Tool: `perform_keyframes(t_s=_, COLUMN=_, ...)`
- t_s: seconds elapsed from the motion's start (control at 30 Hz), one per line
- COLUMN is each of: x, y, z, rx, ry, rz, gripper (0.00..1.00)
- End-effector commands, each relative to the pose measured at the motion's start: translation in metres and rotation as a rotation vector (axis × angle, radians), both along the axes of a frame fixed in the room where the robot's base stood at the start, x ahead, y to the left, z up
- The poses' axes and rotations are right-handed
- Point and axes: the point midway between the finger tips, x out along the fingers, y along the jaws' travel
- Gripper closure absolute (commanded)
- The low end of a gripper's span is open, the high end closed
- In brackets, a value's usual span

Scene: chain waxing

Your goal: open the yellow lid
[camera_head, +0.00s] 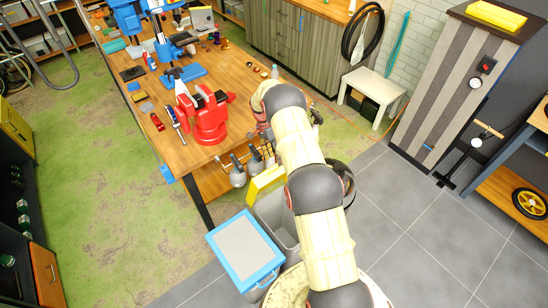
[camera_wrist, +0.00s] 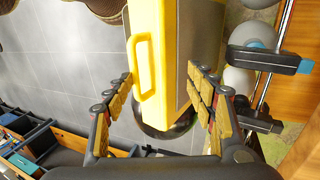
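The yellow lid (camera_head: 265,184) shows at the grey bin (camera_head: 272,212), below the workbench's right end and partly hidden by my arm. In the wrist view, the yellow lid (camera_wrist: 172,70) has a raised loop handle (camera_wrist: 145,66) on its left side. Dark bin surface shows to its right. My gripper (camera_wrist: 160,76) is open, one finger on each side of the lid. The right finger comes close to the lid's edge; I cannot tell if either finger touches it. In the head view, my arm mostly hides the gripper.
A blue-rimmed box (camera_head: 243,252) stands in front of the bin. The wooden workbench (camera_head: 225,65) holds a red vise (camera_head: 207,115). Grey tiled floor is open to the right.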

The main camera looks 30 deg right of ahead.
Motion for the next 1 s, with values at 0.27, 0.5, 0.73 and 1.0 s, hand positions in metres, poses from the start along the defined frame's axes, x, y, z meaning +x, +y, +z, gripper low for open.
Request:
perform_keyframes(t_s=0.27, x=-0.001, y=0.004, z=-0.006, rx=0.005, ry=0.003, rz=0.0, gripper=0.67)
perform_keyframes(t_s=0.5, x=0.011, y=0.004, z=0.029, rx=0.003, ry=0.0, rz=0.001, gripper=0.84)
perform_keyframes(t_s=0.73, x=0.026, y=0.003, z=0.078, rx=0.0, ry=-0.003, rz=0.0, gripper=0.84)
perform_keyframes(t_s=1.0, x=0.035, y=0.003, z=0.111, rx=0.0, ry=-0.003, rz=0.0, gripper=0.84)
